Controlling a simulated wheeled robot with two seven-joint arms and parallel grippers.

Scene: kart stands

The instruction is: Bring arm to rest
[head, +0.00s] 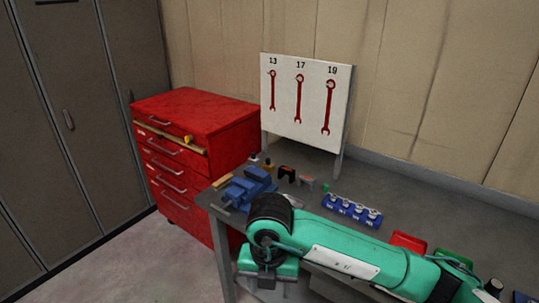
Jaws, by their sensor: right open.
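My right arm (345,262), green with black joints, comes in from the lower right and reaches across the front of the workbench. My right gripper (268,286) hangs at the arm's left end, by the bench's front-left edge. Its jaws are open and nothing shows between them, though the fingertips are small and partly cut off by the bottom of the view. My left gripper is not in view.
The grey workbench (399,217) carries a blue vise (250,186), a blue socket rack (352,211), and red (408,241) and green bins. A wrench board (305,98) stands behind. A red tool cabinet (198,118) is left of the bench; grey lockers (75,120) stand far left.

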